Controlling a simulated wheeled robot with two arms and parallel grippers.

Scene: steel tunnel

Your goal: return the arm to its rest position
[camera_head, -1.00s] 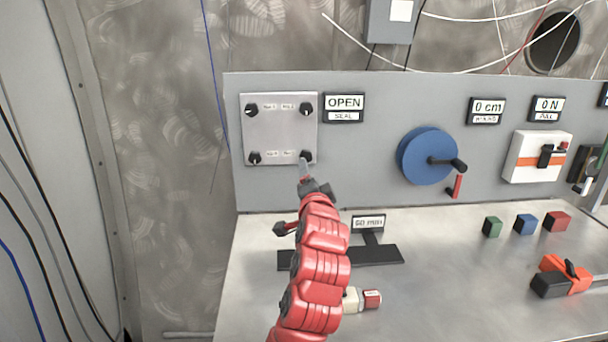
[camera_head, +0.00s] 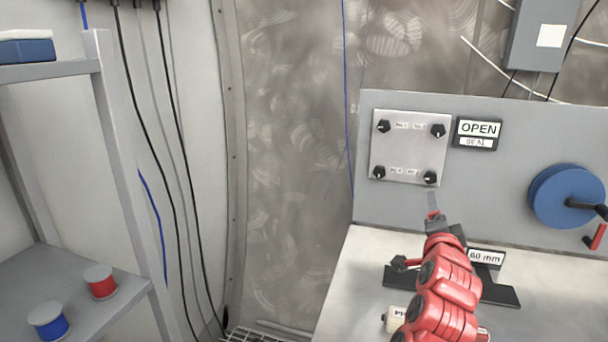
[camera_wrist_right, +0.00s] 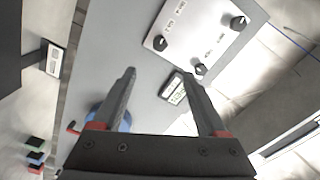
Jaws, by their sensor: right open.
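My right arm (camera_head: 443,295) is red and comes up from the bottom in the head view, stretched over the bench. Its gripper (camera_head: 433,200) is just below the lower right knob of a square metal plate (camera_head: 408,150), with a small visible gap. In the wrist view the gripper (camera_wrist_right: 160,74) has its two fingers spread, with nothing between them. The plate with its black knobs also shows there (camera_wrist_right: 205,30), beyond the fingers. My left gripper is not in view.
A grey panel holds an OPEN sign (camera_head: 478,130) and a blue handwheel (camera_head: 562,195). A 60 mm sign (camera_head: 486,257) on a black stand is close beside the arm. A shelf (camera_head: 60,300) with red and blue spools stands at the left. The floor between shelf and bench looks clear.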

